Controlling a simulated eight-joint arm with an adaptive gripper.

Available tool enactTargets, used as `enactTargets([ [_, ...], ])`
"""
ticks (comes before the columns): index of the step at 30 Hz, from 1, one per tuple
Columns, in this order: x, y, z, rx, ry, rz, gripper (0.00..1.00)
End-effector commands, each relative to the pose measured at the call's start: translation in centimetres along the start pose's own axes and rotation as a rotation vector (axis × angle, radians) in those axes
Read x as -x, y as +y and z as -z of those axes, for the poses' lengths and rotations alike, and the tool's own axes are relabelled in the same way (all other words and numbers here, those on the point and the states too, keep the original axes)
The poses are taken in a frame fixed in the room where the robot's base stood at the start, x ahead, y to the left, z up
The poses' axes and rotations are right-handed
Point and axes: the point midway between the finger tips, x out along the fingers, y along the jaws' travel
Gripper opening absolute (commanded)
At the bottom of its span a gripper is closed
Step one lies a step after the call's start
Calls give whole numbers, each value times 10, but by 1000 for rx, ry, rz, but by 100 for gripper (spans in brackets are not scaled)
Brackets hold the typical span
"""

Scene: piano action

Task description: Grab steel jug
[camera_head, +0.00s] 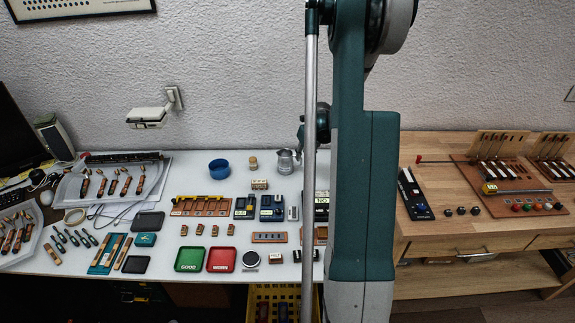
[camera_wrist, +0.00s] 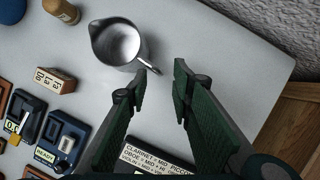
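The steel jug (camera_head: 285,161) stands upright at the back of the white table, just left of my arm in the head view. In the wrist view the steel jug (camera_wrist: 117,43) is at the top, seen from above, with its open mouth showing and its handle toward my fingers. My gripper (camera_wrist: 161,80) is open and empty, with dark green fingers spread apart. The left fingertip is close to the jug's handle; I cannot tell whether they touch. In the head view my arm hides most of the gripper.
A wooden cylinder (camera_wrist: 62,11) stands left of the jug. A small wood block with lettering (camera_wrist: 54,79) and blue devices (camera_wrist: 62,140) lie nearer. A black labelled box (camera_wrist: 150,158) sits below the fingers. The table right of the jug is clear up to the wall. A blue bowl (camera_head: 219,169) stands farther left.

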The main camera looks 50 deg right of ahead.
Motion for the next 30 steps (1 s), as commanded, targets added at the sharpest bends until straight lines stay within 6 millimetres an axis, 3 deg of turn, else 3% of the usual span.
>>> enactTargets([
  [10,-32,0,1,0,0,0,24],
  [28,-34,0,1,0,0,0,24],
  [30,-34,0,1,0,0,0,17],
])
